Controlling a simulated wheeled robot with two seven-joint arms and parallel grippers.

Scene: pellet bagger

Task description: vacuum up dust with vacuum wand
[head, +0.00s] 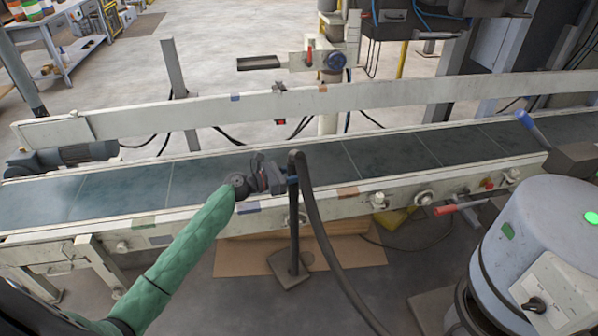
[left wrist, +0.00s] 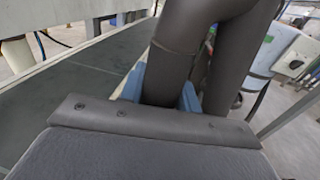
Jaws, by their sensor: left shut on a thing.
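The vacuum wand (head: 294,225) is a dark upright tube with a bend at its top and a flat dark nozzle at its foot, near floor level in front of the conveyor. Its dark hose (head: 318,225) curves down from the bend toward the bottom edge. My left gripper (head: 287,181) is shut on the wand's upper part. In the left wrist view the blue fingers (left wrist: 188,98) press around the thick dark tube (left wrist: 180,55). The grey-blue vacuum drum (head: 535,235) stands at the right with a green light on top. I cannot make out any dust. My right gripper is not in view.
The conveyor (head: 120,195), with a dark belt and pale side rails, runs across the picture behind the wand. A brown sheet (head: 345,255) lies on the floor around the nozzle. A red handle (head: 455,208) sticks out near the drum. A workbench (head: 75,55) stands far back left.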

